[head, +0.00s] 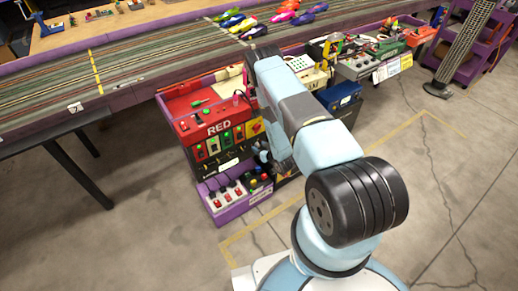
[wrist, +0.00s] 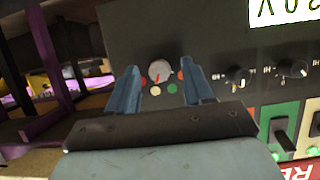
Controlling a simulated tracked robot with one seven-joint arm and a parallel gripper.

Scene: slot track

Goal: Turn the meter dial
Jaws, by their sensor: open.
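The meter dial (wrist: 160,71) is a round light-grey knob with a red mark, on a dark panel (wrist: 205,30) in the wrist view. My gripper (wrist: 158,65) is open, with one blue finger on each side of the dial in the picture. A gap shows between the dial and each finger. I cannot tell whether the fingertips reach as deep as the dial. In the head view my arm covers much of the area in front of the boxes, and the dial cannot be made out there.
Small red, cream and green round parts sit close around the dial. Black knobs (wrist: 238,76) and a display (wrist: 283,10) are to the right. Open floor is at right.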

